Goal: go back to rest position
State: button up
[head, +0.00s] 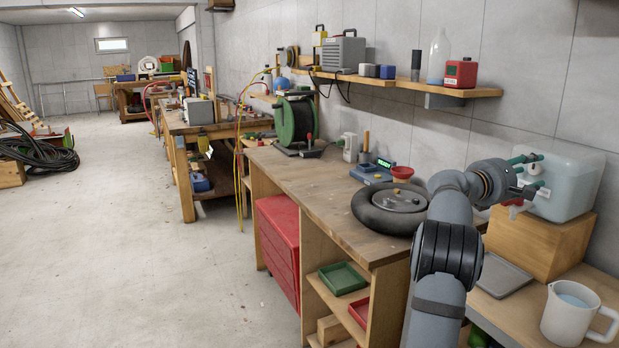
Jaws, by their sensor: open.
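My arm rises from the lower right, and my gripper (537,173) is at its end, pointing right. Its two green-tipped fingers are spread apart. They are in front of a translucent water container (572,180) that stands on a wooden block (540,243). A red tap (514,209) shows just below the gripper. I cannot tell whether the fingers touch the container. Nothing is seen held between them.
A measuring jug (568,315) stands at the lower right.

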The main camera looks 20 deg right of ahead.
jog(key=m, duration=0.3)
jog(key=shift+a+b, duration=0.1)
jog(key=shift+b, duration=0.2)
jog(key=m, duration=0.3)
jog(key=shift+r, duration=0.1)
jog(key=m, duration=0.4)
jog(key=shift+r, duration=0.15)
jog(key=m, duration=0.3)
jog(key=shift+m, duration=0.3)
